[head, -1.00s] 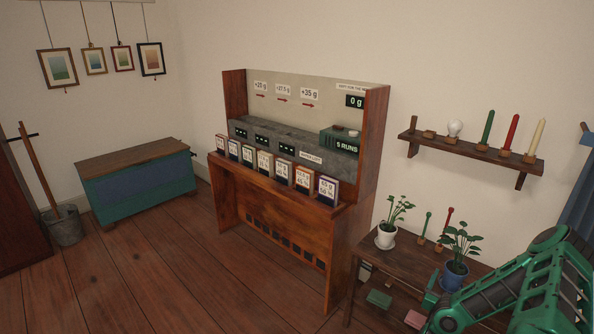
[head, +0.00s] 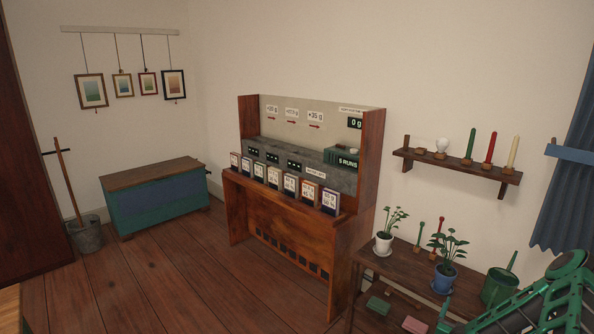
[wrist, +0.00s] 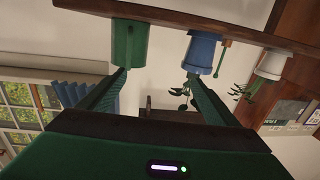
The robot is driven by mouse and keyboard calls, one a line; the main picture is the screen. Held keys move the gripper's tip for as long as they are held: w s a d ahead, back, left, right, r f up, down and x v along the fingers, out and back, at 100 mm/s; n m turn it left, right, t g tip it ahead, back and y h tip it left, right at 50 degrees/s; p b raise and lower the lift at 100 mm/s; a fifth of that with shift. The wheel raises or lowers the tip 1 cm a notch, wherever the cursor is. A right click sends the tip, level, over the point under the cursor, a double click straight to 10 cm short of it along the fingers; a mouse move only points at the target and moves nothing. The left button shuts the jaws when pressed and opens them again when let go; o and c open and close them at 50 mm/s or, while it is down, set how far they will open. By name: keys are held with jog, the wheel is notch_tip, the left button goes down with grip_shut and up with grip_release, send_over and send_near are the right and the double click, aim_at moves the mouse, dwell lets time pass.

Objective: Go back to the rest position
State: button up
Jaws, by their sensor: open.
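My gripper (wrist: 156,78) is open and empty in the wrist view, its two green fingers spread apart. That view is upside down, with the low wooden table across the top. A green watering can (wrist: 128,42) and a blue plant pot (wrist: 200,53) appear beyond the fingertips, with no finger visibly holding either. My green arm is folded at the lower right of the head view, beside the watering can (head: 498,286); the fingers cannot be made out there.
The low table (head: 405,262) also bears a white potted plant (head: 383,242) and a blue potted plant (head: 444,278). A wall shelf (head: 455,171) holds candles above it. A wooden cabinet (head: 285,232) stands left of the table.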

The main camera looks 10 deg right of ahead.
jog(key=w+r+n+g+y, duration=0.3)
jog(key=w+r+n+y, duration=0.25)
jog(key=r, duration=0.35)
jog(key=s+a+r+m+g+y, duration=0.15)
jog(key=s+a+r+g, duration=0.35)
jog(key=s+r, duration=0.6)
jog(key=s+a+r+g+y, duration=0.1)
jog(key=s+a+r+y, duration=0.1)
jog(key=s+a+r, duration=0.2)
jog(key=s+a+r+g+y, duration=0.1)
jog(key=s+a+r, duration=0.4)
jog(key=s+a, duration=0.5)
jog(key=s+a+r+m+g+y, duration=0.1)
jog(key=s+a, duration=0.5)
jog(key=s, duration=0.6)
notch_tip(320, 180, up, 4)
jog(key=shift+a+f+g+y, duration=0.1)
jog(key=shift+a+g+y, duration=0.4)
jog(key=shift+y, duration=0.6)
